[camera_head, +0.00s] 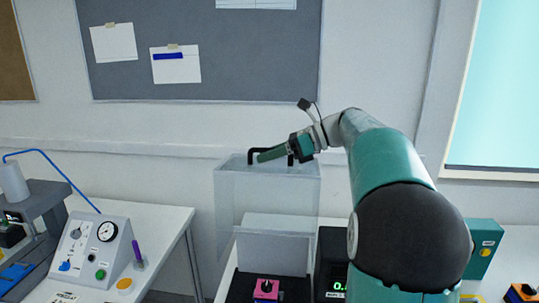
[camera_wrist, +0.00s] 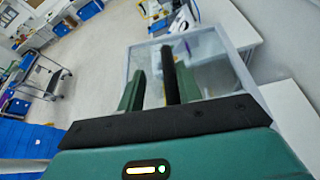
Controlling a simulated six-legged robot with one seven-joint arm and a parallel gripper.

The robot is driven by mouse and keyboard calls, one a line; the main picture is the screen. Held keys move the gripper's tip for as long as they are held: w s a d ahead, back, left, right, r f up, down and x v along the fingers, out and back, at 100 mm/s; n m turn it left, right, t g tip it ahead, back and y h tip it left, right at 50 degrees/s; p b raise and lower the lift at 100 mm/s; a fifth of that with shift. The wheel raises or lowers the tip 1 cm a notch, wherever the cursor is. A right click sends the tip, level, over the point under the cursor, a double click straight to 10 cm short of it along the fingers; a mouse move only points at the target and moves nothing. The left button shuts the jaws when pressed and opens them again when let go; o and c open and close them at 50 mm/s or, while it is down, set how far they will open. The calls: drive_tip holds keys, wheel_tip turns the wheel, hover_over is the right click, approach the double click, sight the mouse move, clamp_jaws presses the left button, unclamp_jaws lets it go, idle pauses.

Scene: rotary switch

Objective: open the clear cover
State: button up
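The clear cover (camera_head: 232,205) is a see-through box with a black handle (camera_head: 251,156) at its top edge in the head view. It stands high above the black base (camera_head: 240,290), where a pink block (camera_head: 267,287) with a switch sits. I cannot tell the cover's exact angle. My gripper (camera_head: 270,155) is at the handle. In the wrist view, the black handle bar (camera_wrist: 170,75) lies between the two green fingers of my gripper (camera_wrist: 160,90), close to the right finger, with a gap to the left one. The cover's frame (camera_wrist: 128,62) shows beyond them.
A black box with a green display (camera_head: 338,284) stands right of the base. A teal box with a yellow button (camera_head: 484,245) is farther right. A grey gauge panel (camera_head: 93,250) is on the left table. The wall and pinboard (camera_head: 240,60) are behind the cover.

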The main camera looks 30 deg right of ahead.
drive_tip(key=v, duration=1.3)
drive_tip(key=shift+d+r, duration=0.2)
drive_tip(key=shift+d, duration=0.1)
drive_tip(key=shift+s, duration=0.15)
